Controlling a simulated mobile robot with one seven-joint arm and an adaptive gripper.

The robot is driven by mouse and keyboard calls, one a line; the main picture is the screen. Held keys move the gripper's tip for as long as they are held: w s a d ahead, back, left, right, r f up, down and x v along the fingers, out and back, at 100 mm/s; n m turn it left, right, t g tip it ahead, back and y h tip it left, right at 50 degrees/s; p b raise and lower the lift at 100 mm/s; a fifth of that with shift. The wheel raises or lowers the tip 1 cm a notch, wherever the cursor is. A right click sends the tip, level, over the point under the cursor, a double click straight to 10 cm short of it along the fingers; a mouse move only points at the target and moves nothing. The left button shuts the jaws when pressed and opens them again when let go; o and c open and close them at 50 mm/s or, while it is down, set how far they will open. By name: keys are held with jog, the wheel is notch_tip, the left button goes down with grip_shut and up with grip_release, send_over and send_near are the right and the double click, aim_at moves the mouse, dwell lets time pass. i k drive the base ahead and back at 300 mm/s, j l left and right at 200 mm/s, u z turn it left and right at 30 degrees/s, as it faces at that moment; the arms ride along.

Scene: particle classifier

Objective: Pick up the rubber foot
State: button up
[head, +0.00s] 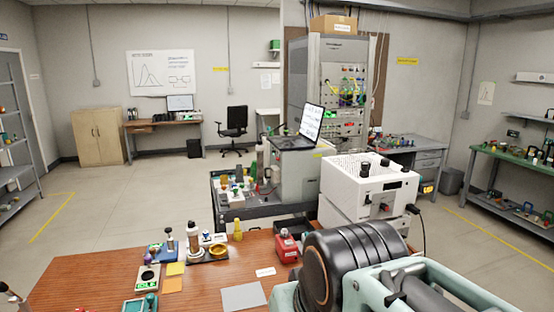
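I cannot pick out the rubber foot for certain; the small items on the wooden table (95,280) are too small to tell apart. My gripper is not in view. Links of my own arm fill the lower right and hide the right part of the table.
The table bears a digital scale (147,278), orange and yellow note squares (173,285), a bottle (193,238), a yellow ring-shaped item (219,250), a red box (287,247) and a grey sheet (243,297). A white instrument (368,188) stands behind my arm. Open floor lies left.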

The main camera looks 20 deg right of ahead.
aim_at(385, 162)
jog(key=k, duration=0.6)
jog(key=k+j+u, duration=0.15)
jog(key=k+u, duration=0.2)
jog(key=k, duration=0.3)
jog(key=u, duration=1.3)
jog(key=l+u, duration=0.2)
jog(key=u, duration=0.2)
jog(key=k+l+u, duration=0.1)
jog(key=u, duration=0.3)
jog(key=k+l, duration=0.15)
jog(key=l, duration=0.25)
jog(key=k+l, duration=0.15)
jog(key=l, duration=0.2)
jog(key=k+l, duration=0.2)
jog(key=l, duration=0.2)
jog(key=k+l, duration=0.15)
jog(key=l, duration=0.2)
jog(key=k+l, duration=0.15)
jog(key=l, duration=0.25)
jog(key=k+l, duration=0.15)
jog(key=l, duration=0.25)
